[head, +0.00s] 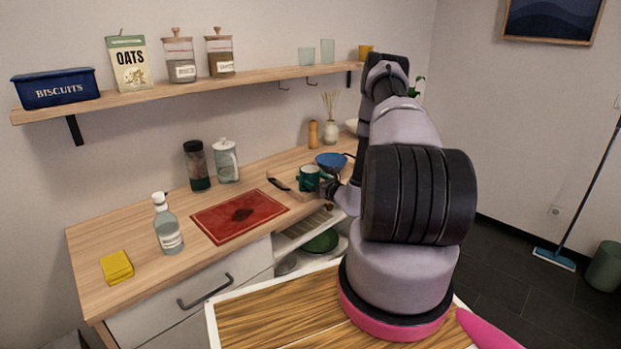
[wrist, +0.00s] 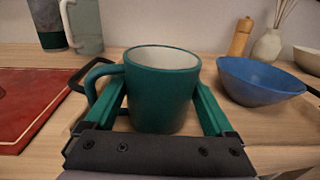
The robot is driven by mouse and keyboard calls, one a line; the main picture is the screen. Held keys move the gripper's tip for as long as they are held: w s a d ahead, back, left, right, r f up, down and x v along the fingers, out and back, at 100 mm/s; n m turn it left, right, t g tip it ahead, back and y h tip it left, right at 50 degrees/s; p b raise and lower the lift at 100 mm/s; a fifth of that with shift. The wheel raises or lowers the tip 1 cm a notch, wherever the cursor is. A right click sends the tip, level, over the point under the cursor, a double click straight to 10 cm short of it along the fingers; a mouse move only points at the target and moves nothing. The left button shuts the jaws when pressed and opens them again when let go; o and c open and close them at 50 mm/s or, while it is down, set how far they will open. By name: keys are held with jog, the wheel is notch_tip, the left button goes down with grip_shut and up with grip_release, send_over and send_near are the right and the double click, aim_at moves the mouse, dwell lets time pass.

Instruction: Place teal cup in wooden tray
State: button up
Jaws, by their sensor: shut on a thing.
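The teal cup (head: 309,178) is upright, with its white inside and left-hand handle showing in the wrist view (wrist: 162,95). My gripper (wrist: 160,98) is shut on it, with one teal finger on each side of its body; in the head view my gripper (head: 325,188) reaches it from the right. The pale wooden tray (wrist: 262,124) lies under and around the cup, with black handles at left and right. In the head view the tray is partly hidden by the cup and my arm. I cannot tell if the cup's base touches the tray floor.
A blue bowl (wrist: 258,80) stands close to the right of the cup. A red board (head: 238,214) lies to the left. A dark jar (head: 197,166), a pale jar (head: 226,160), a pepper mill (head: 313,134) and a reed vase (head: 330,131) stand along the back.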

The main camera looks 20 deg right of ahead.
jog(key=o, duration=1.3)
jog(key=shift+o, duration=0.2)
jog(key=v, duration=1.2)
jog(key=w+a+r+n+g+y, duration=0.25)
jog(key=a+r+n+y, duration=0.5)
jog(key=r, duration=0.55)
jog(key=s+a+r+n+g+y, duration=0.3)
jog(key=s+a+r+n+g, duration=0.4)
jog(key=a+r+n+g, duration=0.4)
jog(key=s+a+r+n+g+h, duration=0.1)
jog(key=s+a+r+n+h, duration=0.2)
jog(key=s+r, duration=0.25)
jog(key=s+a+r+n+g+h, duration=0.2)
jog(key=s+r+n+h, duration=0.15)
jog(key=s, duration=0.35)
jog(key=s+d+r+n+t+h, duration=0.3)
jog(key=s+r+t+h, duration=0.3)
jog(key=r, duration=0.4)
jog(key=shift+s+d+n+h, duration=0.35)
jog(key=shift+s+d, duration=0.25)
jog(key=shift+s, duration=0.25)
